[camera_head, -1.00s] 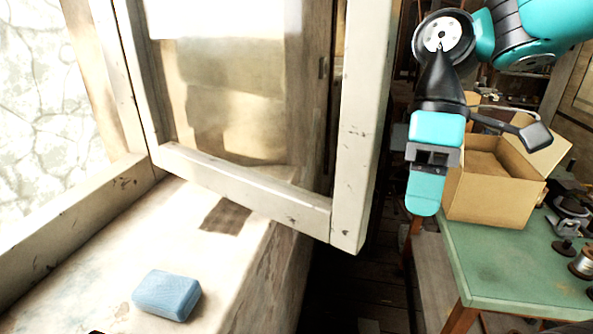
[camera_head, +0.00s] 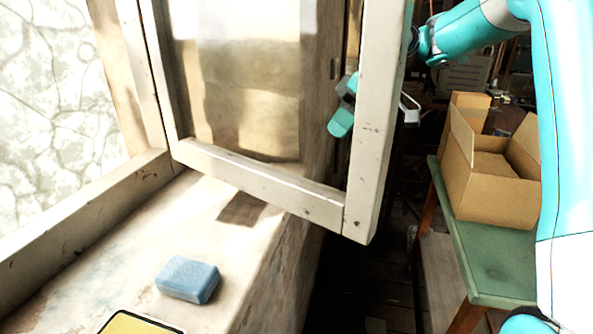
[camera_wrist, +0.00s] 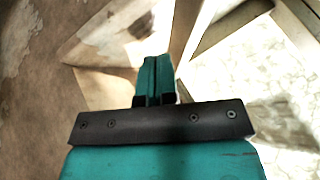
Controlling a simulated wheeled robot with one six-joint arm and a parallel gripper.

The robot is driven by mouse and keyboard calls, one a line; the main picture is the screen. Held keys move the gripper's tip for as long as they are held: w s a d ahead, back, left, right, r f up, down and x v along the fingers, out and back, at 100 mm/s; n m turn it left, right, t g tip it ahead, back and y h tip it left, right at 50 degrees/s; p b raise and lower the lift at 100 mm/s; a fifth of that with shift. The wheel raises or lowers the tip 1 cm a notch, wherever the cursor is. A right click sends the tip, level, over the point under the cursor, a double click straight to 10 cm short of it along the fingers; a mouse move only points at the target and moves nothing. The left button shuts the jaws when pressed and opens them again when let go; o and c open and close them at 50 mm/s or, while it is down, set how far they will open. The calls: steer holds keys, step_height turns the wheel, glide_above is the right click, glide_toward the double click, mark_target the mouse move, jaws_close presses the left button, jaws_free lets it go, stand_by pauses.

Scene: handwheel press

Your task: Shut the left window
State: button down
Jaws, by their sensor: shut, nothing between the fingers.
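The left window's sash (camera_head: 262,186) stands open in the head view, swung inward from the frame at the left over the sill. Its pale, worn wooden stile (camera_head: 372,130) is the free edge nearest the room. My gripper (camera_head: 341,122) shows through the pane, behind the sash and just left of the free stile. Part of it and my wrist are hidden by that stile. In the wrist view my gripper's fingers (camera_wrist: 155,75) are together with nothing between them. I cannot tell whether they touch the sash.
A blue soap-like block (camera_head: 188,279) and a yellow card (camera_head: 138,323) lie on the stone sill (camera_head: 110,255) below the sash. A green table (camera_head: 490,265) with an open cardboard box (camera_head: 497,190) stands at the right. A dark floor gap lies between sill and table.

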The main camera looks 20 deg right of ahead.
steer(key=shift+s+a+f+p, duration=0.35)
steer(key=shift+a+f, duration=0.75)
steer(key=shift+a, duration=0.3)
steer(key=shift+s+a+f+p, duration=0.35)
steer(key=shift+a+f, duration=0.8)
steer(key=shift+a, duration=0.25)
steer(key=shift+s+a+f+p, duration=0.25)
steer(key=shift+a+f+p, duration=0.1)
steer(key=shift+a+f, duration=0.9)
steer(key=shift+a+r, duration=0.1)
steer(key=shift+a, duration=0.1)
